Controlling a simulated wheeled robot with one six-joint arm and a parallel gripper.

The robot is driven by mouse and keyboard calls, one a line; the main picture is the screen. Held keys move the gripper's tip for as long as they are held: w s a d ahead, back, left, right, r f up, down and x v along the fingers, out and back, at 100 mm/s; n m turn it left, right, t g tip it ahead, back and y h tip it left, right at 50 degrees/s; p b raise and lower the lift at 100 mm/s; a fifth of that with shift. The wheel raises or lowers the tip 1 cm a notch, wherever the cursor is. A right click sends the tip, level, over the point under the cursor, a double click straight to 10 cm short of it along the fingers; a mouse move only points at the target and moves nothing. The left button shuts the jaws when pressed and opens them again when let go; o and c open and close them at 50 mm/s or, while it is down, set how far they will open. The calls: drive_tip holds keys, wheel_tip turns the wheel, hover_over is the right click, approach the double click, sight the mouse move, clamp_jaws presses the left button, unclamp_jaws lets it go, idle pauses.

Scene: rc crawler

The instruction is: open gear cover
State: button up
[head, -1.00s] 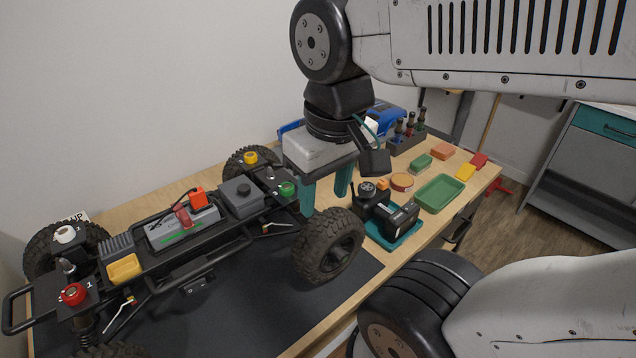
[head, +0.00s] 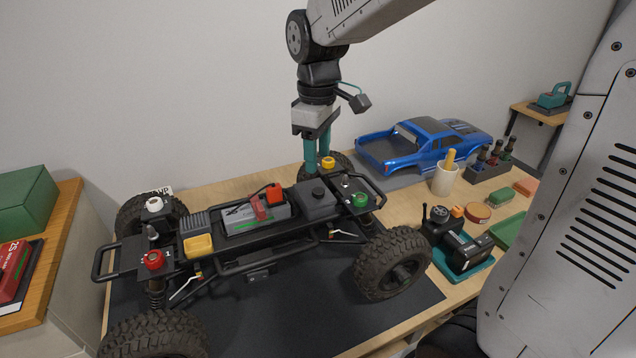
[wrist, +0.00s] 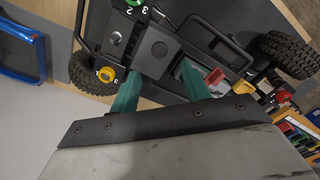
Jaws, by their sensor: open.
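The gear cover appears to be the dark grey box with a round black knob (head: 317,198) on the crawler chassis, between the battery and the rear end. It sits flat and closed, and shows in the wrist view (wrist: 152,52) ahead of the fingers. My gripper (head: 318,165) points down with teal fingers apart and empty, above and behind the chassis near the yellow cap. In the wrist view its fingertips (wrist: 160,72) lie on either side of the line to the cover, apart from it. The far fingertip ends are partly hidden behind the chassis in the head view.
Yellow (head: 328,162) and green (head: 360,200) caps stand nearby.

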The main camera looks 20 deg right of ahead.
sight(318, 190)
drive_tip(key=shift+f+n, duration=0.3)
drive_tip(key=shift+f, duration=0.2)
wheel_tip(318, 190, down, 7)
drive_tip(key=shift+r, duration=0.1)
clamp_jaws()
